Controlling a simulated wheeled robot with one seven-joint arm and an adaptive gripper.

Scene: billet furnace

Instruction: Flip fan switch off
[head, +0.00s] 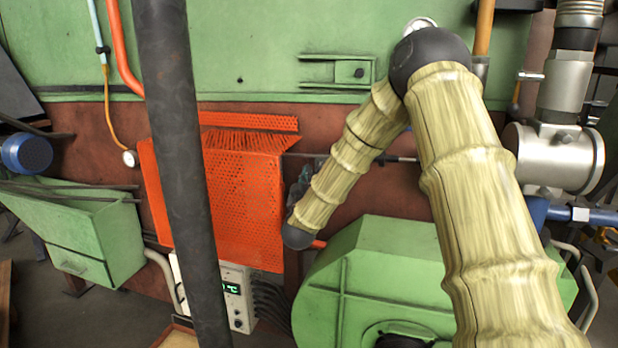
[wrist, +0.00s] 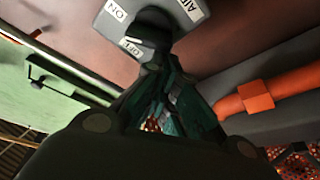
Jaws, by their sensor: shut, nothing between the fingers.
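The fan switch (wrist: 150,22) shows at the top of the wrist view as a grey box with a black knob. Its white labels ON, OFF and part of a word reading AIR are turned in the picture. My gripper (wrist: 157,68) has its dark green fingers together and empty, with the tips right by the knob at the OFF side. I cannot tell whether they touch it. Part of the knob is hidden by the fingertips, and its exact setting is unclear. In the head view my gripper (head: 300,185) is small and dark beside the orange mesh guard, and the switch cannot be made out.
An orange pipe (wrist: 262,97) runs close at the right of the wrist view. In the head view, an orange perforated guard (head: 240,195) stands left of the gripper, with a control box (head: 236,290) below it. A green housing (head: 400,270) lies below right.

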